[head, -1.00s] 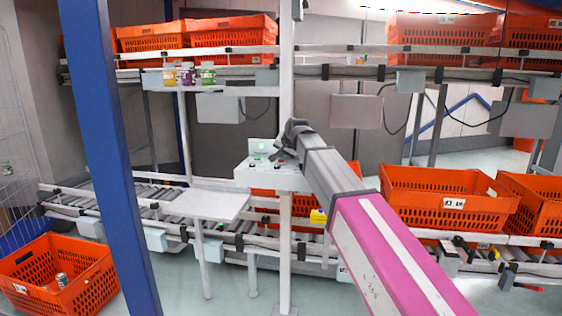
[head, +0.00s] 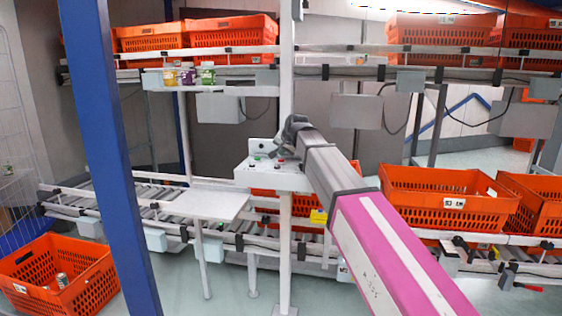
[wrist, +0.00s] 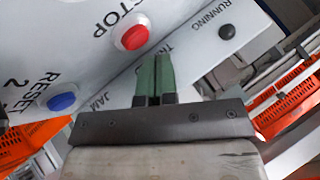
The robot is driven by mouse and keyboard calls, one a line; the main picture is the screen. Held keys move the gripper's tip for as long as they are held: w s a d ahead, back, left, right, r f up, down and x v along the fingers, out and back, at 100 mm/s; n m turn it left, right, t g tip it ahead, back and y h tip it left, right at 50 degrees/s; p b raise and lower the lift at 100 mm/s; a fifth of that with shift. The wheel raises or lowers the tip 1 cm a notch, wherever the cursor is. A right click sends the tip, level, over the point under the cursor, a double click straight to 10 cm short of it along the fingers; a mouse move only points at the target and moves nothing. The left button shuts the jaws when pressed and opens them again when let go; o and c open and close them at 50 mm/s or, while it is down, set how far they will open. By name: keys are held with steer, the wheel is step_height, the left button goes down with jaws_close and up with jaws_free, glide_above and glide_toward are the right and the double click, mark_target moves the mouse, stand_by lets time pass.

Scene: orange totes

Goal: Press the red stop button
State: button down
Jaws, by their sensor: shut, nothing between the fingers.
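The red stop button (wrist: 135,37) sits on a pale control panel (wrist: 60,50), beside the word STOP in the wrist view. In the head view it is a tiny red spot (head: 281,161) on the panel box (head: 262,178). My gripper (wrist: 154,57) is shut and empty, its two green fingers side by side. In the wrist view the fingertips lie just below and right of the red button, apart from it in the picture; I cannot tell their height over the panel. In the head view my gripper (head: 287,140) is at the panel, its fingertips hard to make out.
A blue button (wrist: 61,101) marked RESET and a black one (wrist: 227,31) marked RUNNING are on the same panel. A white post (head: 285,230) stands under the panel box. A blue column (head: 108,150) stands left.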

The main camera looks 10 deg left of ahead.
steer(key=shift+r, duration=0.2)
steer(key=shift+r, duration=2.4)
